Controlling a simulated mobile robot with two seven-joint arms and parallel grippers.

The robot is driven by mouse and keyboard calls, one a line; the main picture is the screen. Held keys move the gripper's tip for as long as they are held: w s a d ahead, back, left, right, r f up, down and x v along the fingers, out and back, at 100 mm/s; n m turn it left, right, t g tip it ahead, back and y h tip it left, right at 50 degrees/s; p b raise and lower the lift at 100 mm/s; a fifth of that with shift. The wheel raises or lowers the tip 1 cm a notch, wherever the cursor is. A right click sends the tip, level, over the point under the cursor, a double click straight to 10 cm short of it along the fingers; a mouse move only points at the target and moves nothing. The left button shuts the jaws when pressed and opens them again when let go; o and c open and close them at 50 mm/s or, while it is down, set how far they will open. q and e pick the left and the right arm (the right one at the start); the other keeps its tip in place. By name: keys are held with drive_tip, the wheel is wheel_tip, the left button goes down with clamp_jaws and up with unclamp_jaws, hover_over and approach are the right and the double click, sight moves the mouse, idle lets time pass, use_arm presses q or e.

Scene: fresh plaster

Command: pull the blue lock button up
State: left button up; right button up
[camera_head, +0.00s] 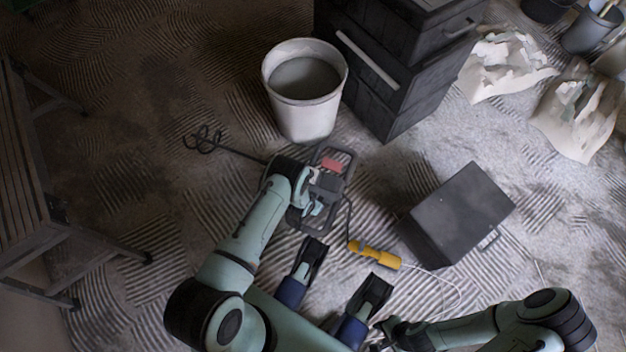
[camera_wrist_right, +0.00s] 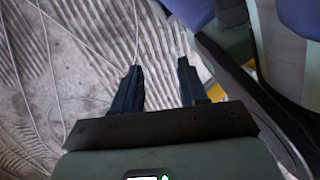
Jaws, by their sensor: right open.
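A power mixer (camera_head: 333,183) with a black handle frame, a red part and a thin stirring rod lies on the floor below the white bucket. My left arm reaches over it, and my left gripper (camera_head: 308,192) is at its body; its jaws are too small and covered to read. A small bluish patch shows there, but I cannot tell whether it is the lock button or part of my gripper. My right gripper (camera_head: 379,336) is low in the head view, apart from the mixer. In the wrist view its two dark fingers (camera_wrist_right: 160,82) are apart, with bare floor between them.
A white bucket (camera_head: 303,92) and black stacked boxes (camera_head: 388,72) stand behind the mixer. A yellow connector (camera_head: 375,254) on a cable and a dark box (camera_head: 457,212) are to the right. A bench (camera_head: 30,200) stands left. Ridged floor is clear between them.

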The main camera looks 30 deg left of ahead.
use_arm(q)
clamp_jaws()
drive_tip(key=shift+r+p, duration=0.85)
drive_tip(key=shift+r, duration=0.2)
unclamp_jaws()
use_arm(e)
drive_tip(key=w, duration=0.1)
drive_tip(key=w+r+t, duration=0.1)
drive_tip(key=w, duration=0.1)
drive_tip(key=shift+w+a+r, duration=0.1)
drive_tip(key=shift+a+r, duration=0.1)
use_arm(q)
drive_tip(key=p+v, duration=0.5)
drive_tip(key=v, duration=0.8)
drive_tip(key=shift+r+p, duration=0.15)
drive_tip(key=shift+p, duration=0.2)
use_arm(e)
drive_tip(key=w+a+r+n+t, duration=0.1)
drive_tip(key=w+a+r+t, duration=0.1)
drive_tip(key=w+r, duration=0.6)
drive_tip(key=shift+r+t, duration=0.35)
drive_tip(key=shift+t, duration=0.25)
use_arm(q)
drive_tip(key=shift+s, duration=0.1)
